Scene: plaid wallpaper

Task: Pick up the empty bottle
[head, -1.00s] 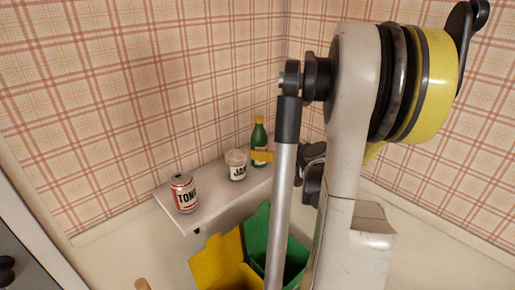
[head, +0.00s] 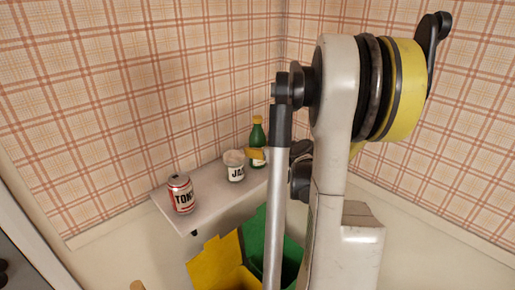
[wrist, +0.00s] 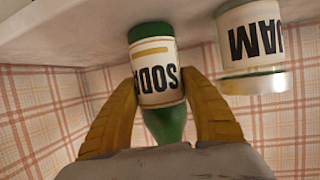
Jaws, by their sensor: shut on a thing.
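The empty bottle is green with a yellow cap (head: 257,133) and stands upright at the right end of the white shelf (head: 212,200). In the wrist view, which is upside down, its label reads SODA (wrist: 158,75). My gripper (wrist: 160,88) has a yellow finger on each side of the bottle and is shut on it at the label. In the head view one yellow fingertip shows at the bottle, and the rest of the gripper is hidden behind my arm. The bottle's base appears at or close to the shelf; I cannot tell if it touches.
A jam jar (head: 234,172) stands just left of the bottle. A red and white tonic can (head: 181,197) is at the shelf's left end. A yellow bin (head: 217,265) and a green bin (head: 292,262) are below. Plaid walls meet behind the shelf.

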